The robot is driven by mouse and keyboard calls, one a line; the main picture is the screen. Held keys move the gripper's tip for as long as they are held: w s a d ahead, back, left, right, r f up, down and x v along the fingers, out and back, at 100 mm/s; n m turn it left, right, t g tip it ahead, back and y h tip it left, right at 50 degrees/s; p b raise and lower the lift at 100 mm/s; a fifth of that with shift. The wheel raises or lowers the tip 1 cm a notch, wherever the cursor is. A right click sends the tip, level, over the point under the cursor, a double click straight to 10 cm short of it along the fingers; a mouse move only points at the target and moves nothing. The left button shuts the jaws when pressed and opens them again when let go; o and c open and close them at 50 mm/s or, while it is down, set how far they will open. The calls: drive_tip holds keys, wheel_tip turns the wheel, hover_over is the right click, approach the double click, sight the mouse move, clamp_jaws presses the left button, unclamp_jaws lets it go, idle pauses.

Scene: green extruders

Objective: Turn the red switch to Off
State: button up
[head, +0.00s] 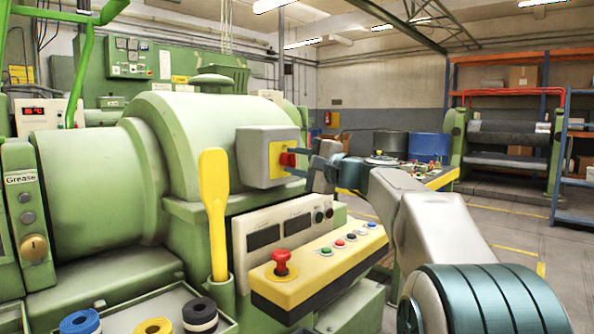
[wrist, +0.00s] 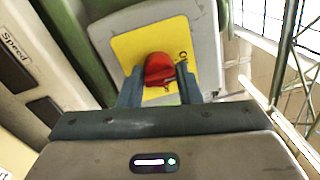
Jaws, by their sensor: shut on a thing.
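The red switch (head: 288,159) is a rotary knob on a yellow plate (head: 276,172) on the side of a grey box (head: 252,150) fixed to the green machine. In the wrist view the red switch (wrist: 158,68) sits between the two fingers of my gripper (wrist: 158,88), on its yellow plate (wrist: 128,45). My gripper is shut on the knob, one finger on each side. Part of a printed label shows right of the knob; the full wording cannot be read. In the head view my gripper (head: 300,165) reaches the switch from the right.
A yellow console with a red mushroom button (head: 281,261) and several small buttons lies below the switch. A yellow paddle (head: 214,205) stands upright left of it. A tray with tape rolls (head: 199,313) is at the front. Floor at the right is open.

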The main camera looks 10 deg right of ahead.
drive_tip(key=shift+f, duration=0.2)
idle(0.3)
drive_tip(key=o, duration=0.9)
drive_tip(key=shift+a, duration=0.1)
drive_tip(key=shift+o, duration=0.2)
drive_tip(key=shift+r, duration=0.1)
drive_tip(key=v, duration=1.3)
drive_tip(key=shift+s+d, duration=0.25)
drive_tip(key=shift+s, duration=0.05)
